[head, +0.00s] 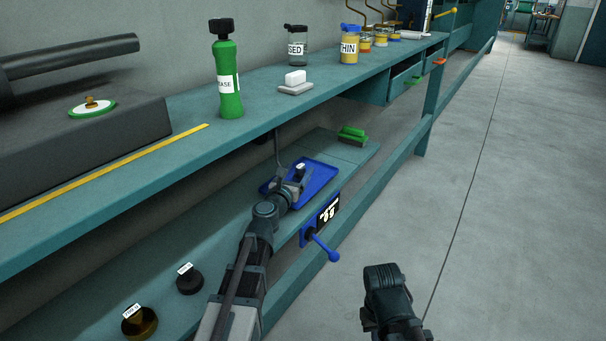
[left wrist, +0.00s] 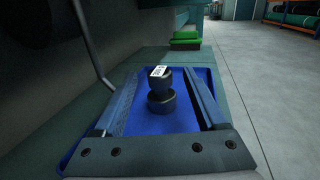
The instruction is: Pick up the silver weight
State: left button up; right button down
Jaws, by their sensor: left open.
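A dark grey knobbed weight with a white label (left wrist: 160,97) stands upright on a blue tray (left wrist: 77,150) in the left wrist view. Its label shows in the head view (head: 300,166); the print is too small to read. The weight looks dark, so I cannot tell whether it is silver. My left gripper (head: 296,186) is over the tray, open, with one finger on each side of the weight and gaps visible. A black weight (head: 189,283) and a brass-coloured weight (head: 139,323), both labelled, stand nearer on the lower shelf.
The tray is on the lower shelf, under the teal bench top (head: 190,155). A green brush (head: 352,135) lies beyond it. A blue lever (head: 325,248) sticks out from the shelf's front. A green bottle (head: 228,85) stands above. The floor at right is clear.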

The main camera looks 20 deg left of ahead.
pick_arm(q)
jog(key=shift+w+d, duration=0.1)
jog(key=shift+w, duration=1.05)
grip_shut()
